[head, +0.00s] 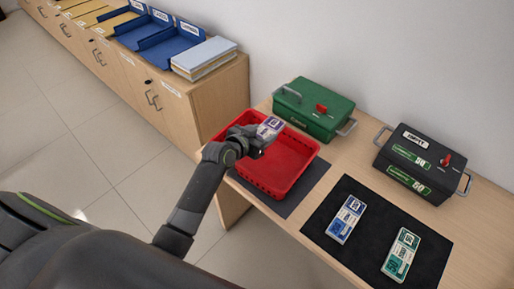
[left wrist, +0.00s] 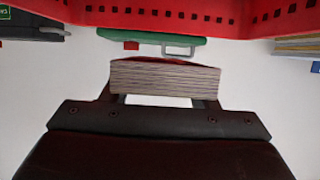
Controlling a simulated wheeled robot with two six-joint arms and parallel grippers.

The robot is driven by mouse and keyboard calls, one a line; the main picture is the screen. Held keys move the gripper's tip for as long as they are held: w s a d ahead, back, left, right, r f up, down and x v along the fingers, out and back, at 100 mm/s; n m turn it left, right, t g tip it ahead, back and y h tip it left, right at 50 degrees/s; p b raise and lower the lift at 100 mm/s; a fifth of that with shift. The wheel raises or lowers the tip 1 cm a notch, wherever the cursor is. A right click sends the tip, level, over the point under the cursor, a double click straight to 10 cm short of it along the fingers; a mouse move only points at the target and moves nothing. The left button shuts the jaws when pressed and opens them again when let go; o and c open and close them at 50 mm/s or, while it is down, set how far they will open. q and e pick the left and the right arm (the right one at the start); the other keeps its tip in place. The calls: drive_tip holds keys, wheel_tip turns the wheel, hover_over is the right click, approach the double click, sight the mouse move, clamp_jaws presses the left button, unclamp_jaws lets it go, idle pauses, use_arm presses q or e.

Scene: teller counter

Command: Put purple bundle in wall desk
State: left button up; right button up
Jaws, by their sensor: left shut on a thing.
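The purple bundle (head: 270,127), a banknote stack with a purple-marked band, is held in my left gripper (head: 262,138). The gripper is shut on it, over the back left part of the red tray (head: 275,181). In the left wrist view the stack's layered edge (left wrist: 165,80) shows between the fingers. The red tray's perforated wall also shows at the top of that view (left wrist: 180,14). The tray stands on a dark mat on the wooden desk (head: 348,160) along the wall. My right gripper is not in view.
A green cash box (head: 313,112) stands behind the tray and a black cash box (head: 420,165) to the right. A blue bundle (head: 346,220) and a green bundle (head: 402,254) lie on a black mat (head: 335,256). A low cabinet (head: 222,96) with blue trays (head: 168,45) and stacked paper (head: 203,57) runs back left.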

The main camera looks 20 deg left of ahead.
use_arm(q)
wheel_tip(320, 180, down, 2)
drive_tip(key=shift+d+f, duration=0.1)
drive_tip(key=shift+f, duration=0.05)
wheel_tip(320, 180, down, 4)
drive_tip(key=shift+r, duration=0.1)
drive_tip(key=shift+f+b, duration=0.2)
drive_tip(key=shift+b, duration=0.15)
drive_tip(key=shift+f+b, duration=0.5)
drive_tip(key=o, duration=1)
